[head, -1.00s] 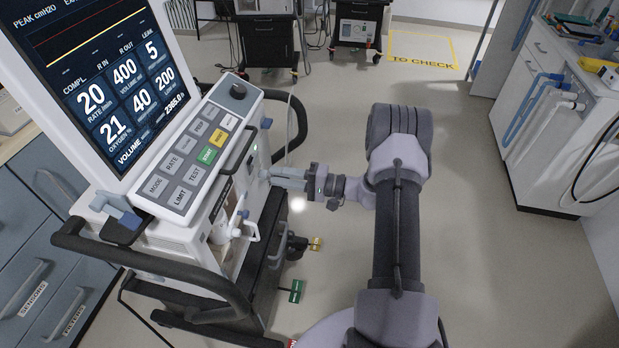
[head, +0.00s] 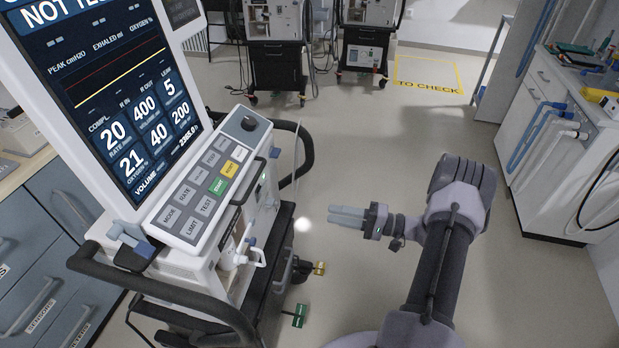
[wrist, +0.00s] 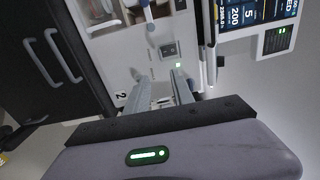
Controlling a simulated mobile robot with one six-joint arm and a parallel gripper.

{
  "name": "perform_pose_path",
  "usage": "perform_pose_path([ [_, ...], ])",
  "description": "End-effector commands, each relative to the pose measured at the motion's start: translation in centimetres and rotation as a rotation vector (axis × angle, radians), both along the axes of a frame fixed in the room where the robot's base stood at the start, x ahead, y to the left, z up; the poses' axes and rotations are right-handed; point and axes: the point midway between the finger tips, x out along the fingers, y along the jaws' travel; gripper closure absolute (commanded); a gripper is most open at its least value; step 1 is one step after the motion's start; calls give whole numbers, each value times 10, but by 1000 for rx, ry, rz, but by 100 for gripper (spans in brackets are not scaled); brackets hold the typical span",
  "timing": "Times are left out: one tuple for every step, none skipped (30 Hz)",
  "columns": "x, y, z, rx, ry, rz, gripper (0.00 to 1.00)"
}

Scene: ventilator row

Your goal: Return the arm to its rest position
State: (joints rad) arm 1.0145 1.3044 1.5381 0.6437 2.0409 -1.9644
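My gripper (head: 347,216) hangs in free air to the right of the ventilator (head: 200,262), its fingers pointing left toward it with a clear gap between. In the wrist view my gripper (wrist: 165,86) shows two grey fingers set apart with nothing between them. Beyond them in that view is the ventilator's side panel (wrist: 120,50) with a small rocker switch and a lit green light. My arm reaches up from the bottom right and bends left at its elbow.
The ventilator's dark handle rail (head: 165,290) curves around its front. Green and yellow tags (head: 300,315) hang low beside it. Open floor (head: 340,130) lies beyond my arm, with a yellow TO CHECK square (head: 428,73). A white cabinet (head: 560,150) with blue hoses stands at right.

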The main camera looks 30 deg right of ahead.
Motion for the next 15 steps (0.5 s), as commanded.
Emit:
perform_pose_path([
  [0, 0, 0, 0, 0, 0, 71],
  [1, 1, 1, -2, 2, 4, 71],
  [2, 5, 7, -9, 11, 22, 71],
  [4, 11, 15, -20, 24, 49, 71],
  [7, 19, 26, -38, 47, 87, 71],
  [10, 36, 45, -71, 90, 154, 71],
  [12, 52, 62, -104, 131, 211, 71],
  [11, 71, 80, -145, 180, 272, 71],
  [7, 97, 103, -210, 249, 346, 71],
  [1, 115, 119, -265, 299, 394, 71],
  [-6, 134, 133, -322, 349, 434, 71],
  [-17, 155, 152, -404, 408, 473, 71],
  [-27, 171, 164, -467, 449, 493, 71],
  [-38, 185, 176, -534, 485, 506, 71],
  [-53, 202, 190, -623, 526, 509, 71],
])
